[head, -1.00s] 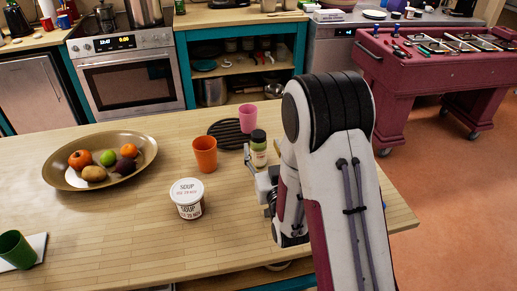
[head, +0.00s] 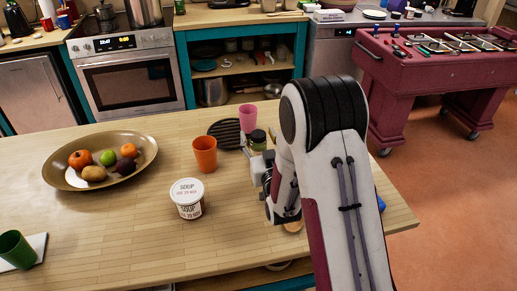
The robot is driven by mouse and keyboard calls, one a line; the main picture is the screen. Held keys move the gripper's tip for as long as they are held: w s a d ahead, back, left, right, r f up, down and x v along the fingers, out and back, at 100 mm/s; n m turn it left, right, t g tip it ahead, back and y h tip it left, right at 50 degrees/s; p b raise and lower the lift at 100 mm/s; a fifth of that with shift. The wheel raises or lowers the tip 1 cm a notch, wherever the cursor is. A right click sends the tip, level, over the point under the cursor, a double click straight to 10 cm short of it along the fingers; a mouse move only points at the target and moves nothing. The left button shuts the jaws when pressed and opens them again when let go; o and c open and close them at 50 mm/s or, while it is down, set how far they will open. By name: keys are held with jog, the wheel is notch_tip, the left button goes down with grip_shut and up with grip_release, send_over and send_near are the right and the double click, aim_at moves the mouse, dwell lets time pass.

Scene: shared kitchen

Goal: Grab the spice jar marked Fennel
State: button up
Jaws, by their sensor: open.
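A spice jar (head: 257,146) with a dark lid and green contents stands on the wooden table, right of the orange cup. Its label cannot be read, so I cannot tell whether it says Fennel. My gripper (head: 258,157) is open, right at the jar on its near side. It hides the lower part of the jar. One finger shows at the jar's left; the other is hard to make out. Contact cannot be told.
An orange cup (head: 205,154) and a soup tub (head: 187,199) stand left of my gripper. A black ribbed trivet (head: 224,133) and a pink cup (head: 248,117) are behind. A fruit bowl (head: 58,178) is at left. Small orange (head: 293,227) and blue (head: 380,204) things show beside my arm.

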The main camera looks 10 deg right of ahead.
dwell(0.3)
jog(key=c, duration=1.4)
jog(key=shift+r, duration=0.15)
jog(key=shift+r, duration=4.9)
